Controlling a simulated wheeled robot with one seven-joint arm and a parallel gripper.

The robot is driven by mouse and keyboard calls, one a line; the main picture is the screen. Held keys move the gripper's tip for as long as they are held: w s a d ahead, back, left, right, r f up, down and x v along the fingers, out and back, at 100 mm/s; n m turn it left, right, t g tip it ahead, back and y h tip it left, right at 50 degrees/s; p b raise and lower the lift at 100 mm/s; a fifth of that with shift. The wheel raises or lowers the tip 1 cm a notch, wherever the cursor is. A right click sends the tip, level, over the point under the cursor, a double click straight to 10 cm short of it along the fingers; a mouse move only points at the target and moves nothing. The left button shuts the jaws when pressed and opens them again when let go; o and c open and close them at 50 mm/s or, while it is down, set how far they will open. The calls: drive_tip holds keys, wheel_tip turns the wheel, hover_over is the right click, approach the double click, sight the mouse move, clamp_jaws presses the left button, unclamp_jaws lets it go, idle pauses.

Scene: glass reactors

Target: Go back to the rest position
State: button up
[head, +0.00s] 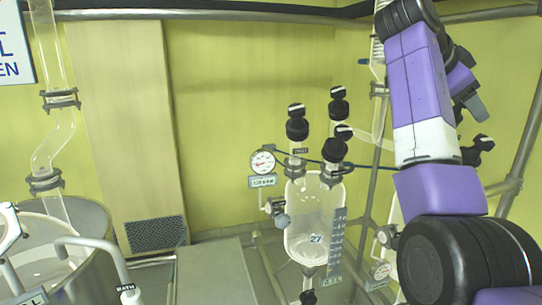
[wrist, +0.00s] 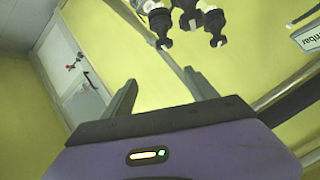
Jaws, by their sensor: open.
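My gripper shows in the wrist view (wrist: 158,95), with its two grey fingers spread wide apart. Nothing is between the fingers, only yellow wall behind them. In the head view my purple and black arm rises on the right and folds over near the top. One grey finger (head: 474,108) shows beside the arm there; the rest of the gripper is mostly hidden behind the arm.
A glass reactor vessel (head: 312,225) with black-capped valves stands left of my arm, near a round gauge (head: 263,162). A large open vessel (head: 75,235) stands at lower left. Metal pipes (head: 519,150) run close behind my arm. Black valve knobs (wrist: 190,20) show beyond my gripper.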

drive_tip(key=w+a+r+n+t, duration=0.2)
drive_tip(key=w+n+t, duration=0.3)
drive_tip(key=w, duration=0.1)
drive_tip(key=w+a+f+n+t+y, duration=0.25)
drive_tip(key=a+f+n+t, duration=0.2)
drive_tip(key=f, duration=0.55)
drive_tip(key=s+a+f+n+t+y+b, duration=0.1)
drive_tip(key=s+a+f+n+t+y, duration=0.25)
drive_tip(key=f, duration=0.65)
drive_tip(key=s+a+f+n+t+y+b, duration=0.15)
drive_tip(key=s+a+f+n, duration=0.35)
drive_tip(key=f, duration=0.5)
drive_tip(key=s+a+f+n+t+y, duration=0.1)
drive_tip(key=s+a+f, duration=0.1)
drive_tip(key=s+f, duration=0.55)
drive_tip(key=s+a+f+n+y, duration=0.15)
drive_tip(key=s+f, duration=0.25)
drive_tip(key=s, duration=0.7)
drive_tip(key=s+f+g+b, duration=0.1)
drive_tip(key=s+f, duration=0.4)
drive_tip(key=s, duration=1.2)
drive_tip(key=s+a+f+g+y+b, duration=0.1)
drive_tip(key=s+f+g, duration=0.3)
drive_tip(key=s, duration=1.3)
drive_tip(key=shift+s+a+f+m+b, duration=0.2)
drive_tip(key=shift+s+f+m+b, duration=0.15)
drive_tip(key=shift+f, duration=0.2)
